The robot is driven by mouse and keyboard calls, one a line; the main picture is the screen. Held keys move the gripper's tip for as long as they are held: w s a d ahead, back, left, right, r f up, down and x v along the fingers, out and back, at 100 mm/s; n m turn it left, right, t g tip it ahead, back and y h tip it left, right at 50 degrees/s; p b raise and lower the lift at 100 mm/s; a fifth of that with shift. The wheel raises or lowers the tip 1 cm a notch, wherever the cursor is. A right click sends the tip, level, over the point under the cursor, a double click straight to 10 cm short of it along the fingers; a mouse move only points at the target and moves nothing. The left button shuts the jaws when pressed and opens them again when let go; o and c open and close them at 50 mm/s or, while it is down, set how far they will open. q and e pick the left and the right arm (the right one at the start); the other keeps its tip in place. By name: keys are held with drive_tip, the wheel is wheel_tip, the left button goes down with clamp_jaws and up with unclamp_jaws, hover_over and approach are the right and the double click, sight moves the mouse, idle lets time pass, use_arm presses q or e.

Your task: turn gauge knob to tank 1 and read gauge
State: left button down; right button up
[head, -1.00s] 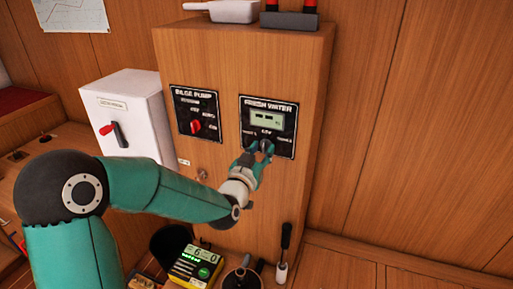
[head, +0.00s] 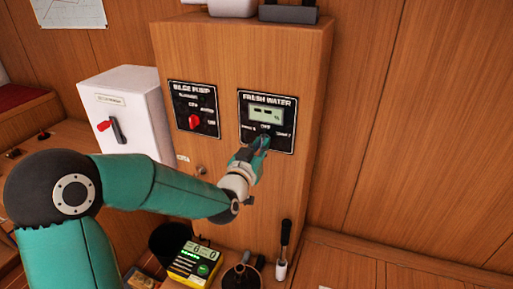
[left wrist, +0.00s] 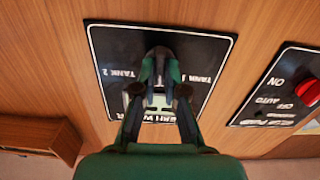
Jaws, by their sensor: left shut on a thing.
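The black FRESH WATER panel (head: 287,112) is on the front of the wooden cabinet. Its gauge display (head: 266,114) shows dashes rather than a readable level. My left gripper (head: 262,143) is at the lower middle of this panel, shut on the gauge knob, which it mostly covers in the head view. In the left wrist view the panel (left wrist: 112,50) is upside down, with TANK 1 on the right and TANK 2 on the left. There the fingertips (left wrist: 160,68) close around the dark knob. The knob's pointing direction is hidden. My right gripper is not in view.
The BILGE PUMP panel (head: 181,120) with a red knob (head: 194,121) is just left of the gauge panel. A white switch box (head: 140,100) stands farther left.

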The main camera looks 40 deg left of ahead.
use_arm(q)
drive_tip(key=shift+s+a+n+b, duration=0.1)
drive_tip(key=shift+a+n+b, duration=0.05)
drive_tip(key=shift+n+b, duration=2.4)
drive_tip(key=shift+a+n+b, duration=0.1)
drive_tip(key=shift+n+b, duration=1.55)
drive_tip(key=shift+b, duration=1.65)
drive_tip(key=c, duration=1.3)
unclamp_jaws()
drive_tip(key=shift+o, duration=0.3)
drive_tip(key=v, duration=1.2)
